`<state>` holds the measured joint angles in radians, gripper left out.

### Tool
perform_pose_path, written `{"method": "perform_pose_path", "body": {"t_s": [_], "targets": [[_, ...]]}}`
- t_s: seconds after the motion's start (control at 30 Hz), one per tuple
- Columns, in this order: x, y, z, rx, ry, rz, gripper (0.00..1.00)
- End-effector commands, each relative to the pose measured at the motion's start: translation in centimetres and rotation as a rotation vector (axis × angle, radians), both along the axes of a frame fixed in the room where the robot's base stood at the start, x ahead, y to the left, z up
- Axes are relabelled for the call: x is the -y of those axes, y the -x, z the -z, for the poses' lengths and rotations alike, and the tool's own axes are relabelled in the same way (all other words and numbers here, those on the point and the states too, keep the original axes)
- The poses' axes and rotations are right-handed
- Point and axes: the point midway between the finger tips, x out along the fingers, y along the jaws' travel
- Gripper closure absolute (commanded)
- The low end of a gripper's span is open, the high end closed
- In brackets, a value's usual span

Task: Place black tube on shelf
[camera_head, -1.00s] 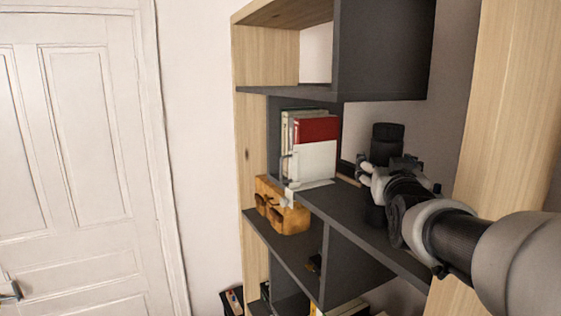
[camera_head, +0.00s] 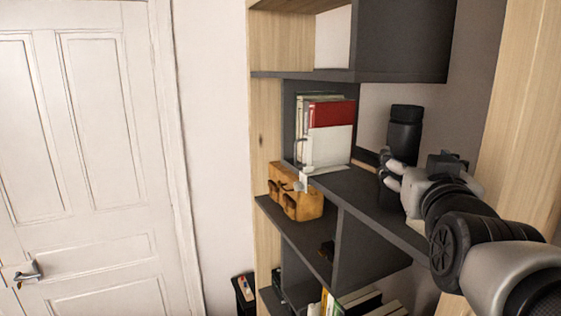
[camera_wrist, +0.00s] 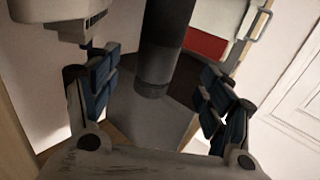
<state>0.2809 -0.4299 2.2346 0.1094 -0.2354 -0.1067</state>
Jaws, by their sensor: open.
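The black tube (camera_head: 404,128) stands upright on the dark middle shelf (camera_head: 365,200). In the wrist view the tube (camera_wrist: 160,55) hangs into the picture from the top, and its lower end appears at the dark shelf surface. In the wrist view the blue-padded fingers (camera_wrist: 157,97) are spread wide, with a gap on both sides of the tube. The gripper is open and holds nothing.
Red and white books (camera_head: 328,135) stand at the shelf's left end. A wooden holder (camera_head: 295,195) is on the lower shelf. A wooden upright (camera_head: 520,120) is close to my arm at right. A dark panel (camera_head: 405,45) is above. A white door (camera_head: 90,150) is at left.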

Motion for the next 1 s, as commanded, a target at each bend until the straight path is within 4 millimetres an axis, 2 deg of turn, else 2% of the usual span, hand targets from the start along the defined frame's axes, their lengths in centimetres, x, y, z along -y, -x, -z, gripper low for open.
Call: {"method": "perform_pose_path", "body": {"t_s": [0.07,0.17,0.27,0.37,0.47,0.5,0.6,0.7,0.83,1.0], "targets": [[-0.2,0.5,0.1,-0.001,0.000,-0.002,0.26],[-1.1,1.0,1.3,-0.043,-0.014,-0.020,0.26],[-3.1,2.0,4.7,-0.158,-0.045,-0.064,0.26],[-5.9,4.1,9.7,-0.334,-0.088,-0.125,0.26],[-8.8,7.8,15.4,-0.547,-0.126,-0.184,0.26],[-9.9,9.7,17.7,-0.637,-0.140,-0.205,0.26],[-11.9,14.9,22.6,-0.854,-0.161,-0.245,0.26],[-12.9,19.3,25.7,-1.018,-0.172,-0.263,0.26],[-13.2,22.5,27.6,-1.132,-0.177,-0.269,0.26],[-13.3,23.2,28.0,-1.156,-0.178,-0.268,0.26]]}}
